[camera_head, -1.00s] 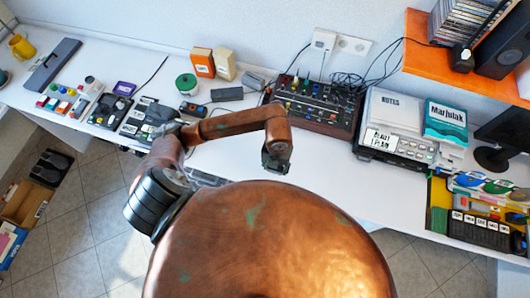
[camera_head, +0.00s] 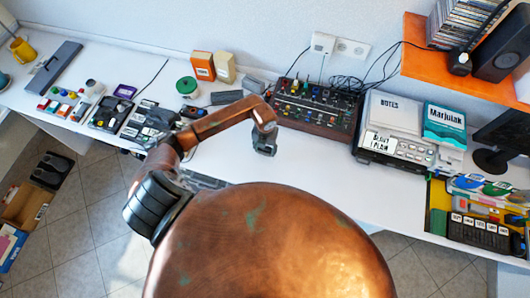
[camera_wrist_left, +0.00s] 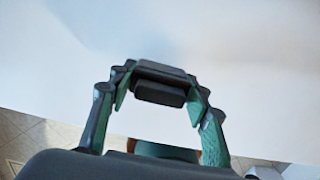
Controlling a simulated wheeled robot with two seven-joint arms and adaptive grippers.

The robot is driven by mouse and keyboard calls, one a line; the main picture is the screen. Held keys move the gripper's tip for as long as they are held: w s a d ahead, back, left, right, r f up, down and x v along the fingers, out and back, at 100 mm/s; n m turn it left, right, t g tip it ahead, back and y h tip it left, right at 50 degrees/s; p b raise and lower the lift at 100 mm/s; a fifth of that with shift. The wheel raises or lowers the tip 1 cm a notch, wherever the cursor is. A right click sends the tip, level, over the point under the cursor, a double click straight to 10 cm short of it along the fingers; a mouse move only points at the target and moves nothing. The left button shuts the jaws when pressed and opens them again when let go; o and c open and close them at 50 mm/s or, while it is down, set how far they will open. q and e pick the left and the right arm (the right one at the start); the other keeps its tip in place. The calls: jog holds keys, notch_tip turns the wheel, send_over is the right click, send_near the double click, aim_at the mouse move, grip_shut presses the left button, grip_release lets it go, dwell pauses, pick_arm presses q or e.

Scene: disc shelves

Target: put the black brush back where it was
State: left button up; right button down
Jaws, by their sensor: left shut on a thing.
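My left gripper (camera_head: 264,147) hangs over the white desk in the head view, in front of the mixer. In the left wrist view the gripper (camera_wrist_left: 160,82) has its green-padded fingers closed on a small dark block, which I take to be the black brush (camera_wrist_left: 160,94). Only part of it shows. In the head view the held thing is too small and dark to tell from the fingers. My right gripper is not in view.
The white desk (camera_head: 320,165) is clear around and right of my gripper. A mixer (camera_head: 318,104) with cables stands behind it. A device with labelled boxes (camera_head: 398,112) is at right. Small boxes, a green roll (camera_head: 187,86) and several gadgets line the left.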

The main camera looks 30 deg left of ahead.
aim_at(265, 153)
pick_arm(q)
notch_tip(265, 153, down, 3)
jog(key=shift+s+r, duration=0.1)
jog(key=shift+r, duration=0.1)
jog(key=shift+f, duration=0.15)
jog(key=shift+f, duration=0.1)
jog(key=o, duration=1.1)
jog(key=shift+r, duration=0.2)
notch_tip(265, 153, up, 12)
jog(key=shift+f, duration=0.1)
